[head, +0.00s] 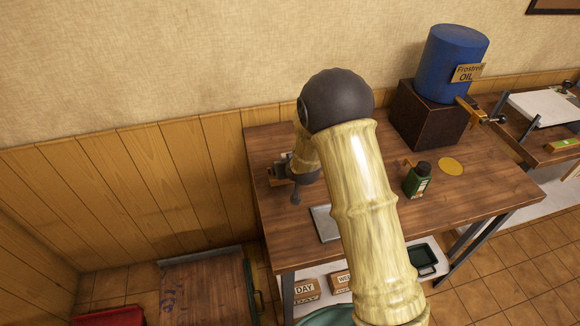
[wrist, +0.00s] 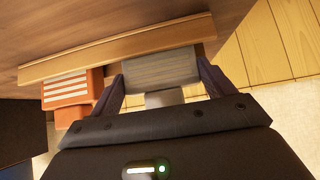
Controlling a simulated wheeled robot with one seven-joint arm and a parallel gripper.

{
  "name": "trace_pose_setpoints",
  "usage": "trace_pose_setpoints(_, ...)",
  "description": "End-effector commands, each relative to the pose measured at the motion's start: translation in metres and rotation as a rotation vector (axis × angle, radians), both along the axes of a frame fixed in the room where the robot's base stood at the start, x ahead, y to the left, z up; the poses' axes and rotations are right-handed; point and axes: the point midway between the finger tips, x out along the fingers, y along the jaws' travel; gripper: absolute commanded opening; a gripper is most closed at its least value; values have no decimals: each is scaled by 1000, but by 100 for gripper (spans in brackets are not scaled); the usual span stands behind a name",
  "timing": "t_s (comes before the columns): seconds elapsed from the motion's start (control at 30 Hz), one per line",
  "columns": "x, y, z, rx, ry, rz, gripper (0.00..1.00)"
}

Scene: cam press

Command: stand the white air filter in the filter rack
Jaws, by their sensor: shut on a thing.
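In the wrist view a pale grey-white block with fine ridges, which I take for the white air filter (wrist: 160,76), sits between the two dark fingers of my gripper (wrist: 161,70). The fingers are shut on its sides. Its far edge is at a long wooden bar, which looks like part of the filter rack (wrist: 110,54). Whether the filter is seated in a slot cannot be told. To its left an orange filter with white stripes (wrist: 68,90) is at the same bar. In the head view my gripper is at the table's left side, mostly hidden by my arm.
The brown wooden table (head: 455,200) bears a grey plate (head: 323,224), a green bottle (head: 418,182), a yellow disc (head: 451,165) and a blue oil drum (head: 452,62) on a dark box (head: 428,115). A panelled wall (head: 190,170) runs close behind and to the left.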

Motion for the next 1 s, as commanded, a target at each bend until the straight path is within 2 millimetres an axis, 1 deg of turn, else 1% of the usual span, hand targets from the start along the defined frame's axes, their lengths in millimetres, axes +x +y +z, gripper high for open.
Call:
trace_pose_setpoints(0.17, 0, 0, -1, 0, 0, 0, 54)
trace_pose_setpoints(0.2, 0, 0, -1, 0, 0, 0, 89)
trace_pose_setpoints(0.27, 0, 0, 0, 0, 0, 0, 100)
trace_pose_setpoints(0.53, 0, 0, 1, 0, 0, 0, 100)
trace_pose_setpoints(0.67, -5, -1, 6, 1, -1, -1, 100)
trace_pose_setpoints(0.87, -22, -6, 23, 1, -1, -1, 100)
trace_pose_setpoints(1.0, -36, -10, 38, 2, -2, 0, 100)
